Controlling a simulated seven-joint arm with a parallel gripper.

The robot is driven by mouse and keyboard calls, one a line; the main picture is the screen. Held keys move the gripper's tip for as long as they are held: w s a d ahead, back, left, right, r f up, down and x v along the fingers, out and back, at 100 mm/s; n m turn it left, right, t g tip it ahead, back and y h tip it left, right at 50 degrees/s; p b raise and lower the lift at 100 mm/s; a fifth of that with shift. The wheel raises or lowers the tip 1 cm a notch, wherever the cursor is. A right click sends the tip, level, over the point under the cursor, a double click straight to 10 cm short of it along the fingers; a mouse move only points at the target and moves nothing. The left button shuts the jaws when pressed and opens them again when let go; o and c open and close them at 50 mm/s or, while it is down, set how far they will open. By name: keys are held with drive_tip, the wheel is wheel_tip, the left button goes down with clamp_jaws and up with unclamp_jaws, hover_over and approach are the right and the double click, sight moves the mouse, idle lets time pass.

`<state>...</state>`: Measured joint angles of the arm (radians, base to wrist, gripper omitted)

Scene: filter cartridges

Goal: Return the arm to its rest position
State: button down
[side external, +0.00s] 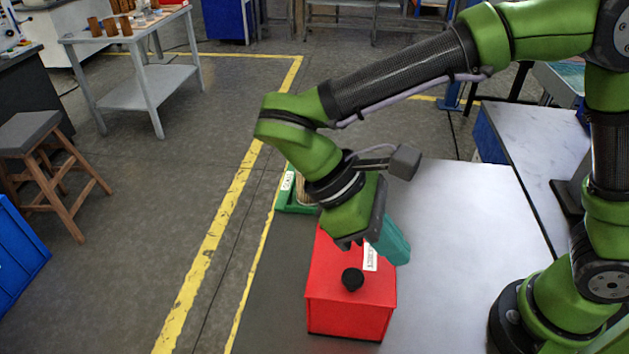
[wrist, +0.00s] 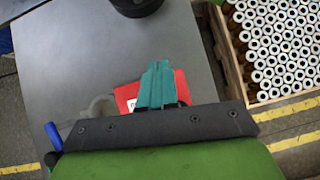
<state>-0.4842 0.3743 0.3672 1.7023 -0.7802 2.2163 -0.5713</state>
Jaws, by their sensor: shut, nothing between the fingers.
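My gripper (side external: 396,243) has teal fingers and hangs tilted above the table, over the back right part of a red box in the side view. The fingers are together with nothing between them, as the wrist view also shows (wrist: 157,82). The red box (side external: 349,318) stands on the table (side external: 455,215), with a black knob and a white label on top. Part of the red box (wrist: 127,96) shows behind the fingers in the wrist view. I cannot tell whether the fingers touch it.
A green tray (side external: 293,208) with a white label lies behind the red box, partly hidden by my arm. In the wrist view a wooden crate (wrist: 233,72) full of cartridges stands at the right. A stool (side external: 42,150) stands at the left.

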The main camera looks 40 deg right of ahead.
drive_tip(key=s+d, duration=0.5)
drive_tip(key=d, duration=0.1)
drive_tip(key=w+d+r+m+t+y, duration=0.5)
drive_tip(key=w+d+m+t+y, duration=0.2)
drive_tip(key=d+m+t, duration=0.4)
drive_tip(key=w+d+t, duration=0.1)
drive_tip(key=t, duration=0.1)
drive_tip(key=shift+w+d+m+t, duration=0.2)
drive_tip(key=shift+w+m+t, duration=0.1)
drive_tip(key=shift+w, duration=0.05)
drive_tip(key=shift+r, duration=0.1)
